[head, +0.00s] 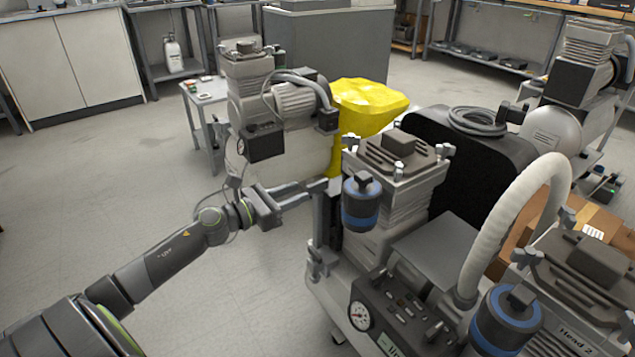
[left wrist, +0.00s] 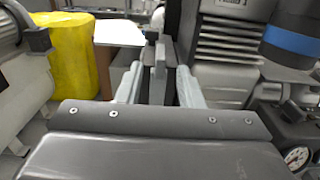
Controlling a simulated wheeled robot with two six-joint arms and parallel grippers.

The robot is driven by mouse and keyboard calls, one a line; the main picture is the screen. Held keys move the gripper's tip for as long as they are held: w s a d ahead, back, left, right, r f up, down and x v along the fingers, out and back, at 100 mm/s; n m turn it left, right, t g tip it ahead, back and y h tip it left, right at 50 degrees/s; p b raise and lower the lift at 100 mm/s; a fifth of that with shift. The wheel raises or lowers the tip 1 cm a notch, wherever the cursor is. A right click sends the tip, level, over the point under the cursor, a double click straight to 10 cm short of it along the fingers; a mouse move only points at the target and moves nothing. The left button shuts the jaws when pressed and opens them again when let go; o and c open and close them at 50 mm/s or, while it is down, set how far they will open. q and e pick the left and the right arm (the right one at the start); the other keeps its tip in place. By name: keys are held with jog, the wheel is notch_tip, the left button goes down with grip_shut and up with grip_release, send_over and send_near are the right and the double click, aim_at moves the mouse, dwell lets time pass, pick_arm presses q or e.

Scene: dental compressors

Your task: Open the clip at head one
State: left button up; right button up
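A grey upright piece (head: 321,218) stands at the machine's left side. My left gripper (head: 314,189) reaches in from the left, its fingertips close to the top of that piece. In the left wrist view its two fingers (left wrist: 158,82) are apart, with a narrow grey upright tab (left wrist: 160,58) showing in the gap. I cannot tell whether the fingers touch it or which clip it is. My right gripper is not in view.
A blue-banded dark canister (head: 361,203) stands just right of the fingertips. Another head, marked Head 2 (head: 590,265), and a thick white hose (head: 515,215) are at the right. The floor at left is clear.

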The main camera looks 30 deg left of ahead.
aim_at(328, 181)
pick_arm(q)
jog(key=shift+p+x, duration=0.5)
jog(key=shift+x, duration=3)
grip_shut()
